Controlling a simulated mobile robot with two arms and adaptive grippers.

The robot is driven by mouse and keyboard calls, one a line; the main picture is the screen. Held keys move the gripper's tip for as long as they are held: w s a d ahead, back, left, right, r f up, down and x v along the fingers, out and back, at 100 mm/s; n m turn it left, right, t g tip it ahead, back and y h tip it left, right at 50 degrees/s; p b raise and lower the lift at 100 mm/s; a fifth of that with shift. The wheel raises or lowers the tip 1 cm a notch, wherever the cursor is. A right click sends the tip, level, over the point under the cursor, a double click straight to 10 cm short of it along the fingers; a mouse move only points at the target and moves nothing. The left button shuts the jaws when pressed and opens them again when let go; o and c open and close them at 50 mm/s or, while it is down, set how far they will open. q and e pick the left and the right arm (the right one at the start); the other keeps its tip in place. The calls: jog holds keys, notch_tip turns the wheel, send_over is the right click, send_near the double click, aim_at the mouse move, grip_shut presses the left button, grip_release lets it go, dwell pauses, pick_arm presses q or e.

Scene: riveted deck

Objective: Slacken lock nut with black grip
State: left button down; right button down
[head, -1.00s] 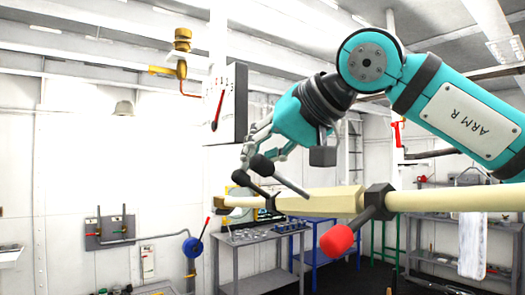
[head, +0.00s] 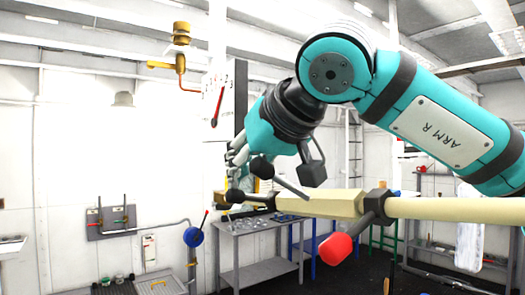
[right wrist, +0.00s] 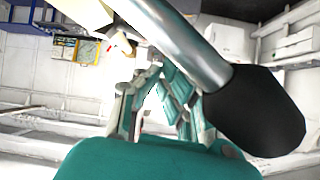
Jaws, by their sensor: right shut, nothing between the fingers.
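A cream rod with a thicker cream hex body (head: 335,204) crosses the head view. A dark nut (head: 377,203) with a red-grip lever (head: 335,248) is at the body's right end. At its left end is a dark lock nut (head: 270,201) with a black grip (head: 235,196) pointing left. A grey lever with another black grip (head: 262,167) rises from the body; a large black grip on a metal rod (right wrist: 255,110) fills the right wrist view. My right gripper (head: 236,157) is shut and empty, above the left-end grip and apart from it. My left gripper is out of view.
A grey workbench (head: 250,240) with small parts stands behind the rod. A gauge box (head: 222,105) hangs behind my right gripper.

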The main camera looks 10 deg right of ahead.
jog(key=v, duration=1.2)
jog(key=shift+d, duration=0.1)
